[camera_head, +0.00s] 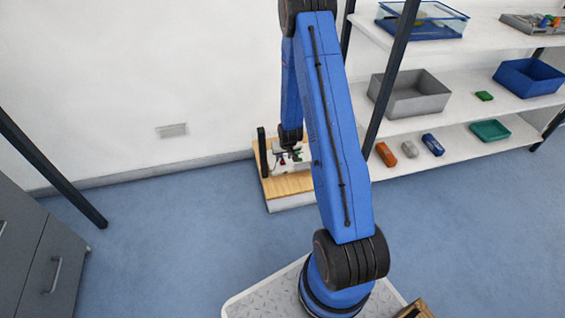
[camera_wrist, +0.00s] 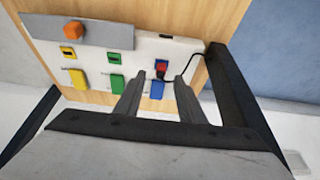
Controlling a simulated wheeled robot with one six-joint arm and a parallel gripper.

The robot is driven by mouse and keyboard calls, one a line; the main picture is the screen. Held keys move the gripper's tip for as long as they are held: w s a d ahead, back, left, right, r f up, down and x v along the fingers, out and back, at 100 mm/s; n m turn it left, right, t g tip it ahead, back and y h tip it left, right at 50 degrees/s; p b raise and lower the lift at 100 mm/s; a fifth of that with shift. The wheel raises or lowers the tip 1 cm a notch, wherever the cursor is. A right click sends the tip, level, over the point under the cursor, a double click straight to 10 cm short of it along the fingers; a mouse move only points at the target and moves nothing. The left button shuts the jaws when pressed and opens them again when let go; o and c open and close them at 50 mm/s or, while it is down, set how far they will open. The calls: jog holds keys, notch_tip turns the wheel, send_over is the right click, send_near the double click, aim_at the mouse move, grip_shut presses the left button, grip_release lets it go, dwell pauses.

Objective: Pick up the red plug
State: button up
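The red plug (camera_wrist: 160,69) shows in the wrist view in front of the upper blue part of a white panel (camera_wrist: 185,47). A black cable (camera_wrist: 204,66) curves from it to the right. My gripper (camera_wrist: 162,82) is open, with one dark finger left of the plug and one to its right. The plug appears beyond or between the fingertips; I cannot tell whether they touch it. In the head view my arm partly covers the panel, and the plug is too small to make out.
Yellow (camera_wrist: 78,78), green (camera_wrist: 115,83) and blue (camera_wrist: 157,90) pieces line the panel, with an orange knob (camera_wrist: 73,31) on a grey plate. A dark post (camera_wrist: 228,85) stands close on the right. A shelf (camera_head: 450,105) holds bins.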

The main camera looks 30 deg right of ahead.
aim_at(283, 161)
jog(key=shift+x, duration=1.45)
jog(key=shift+c, duration=0.6)
grip_shut()
jog(key=shift+r, duration=0.1)
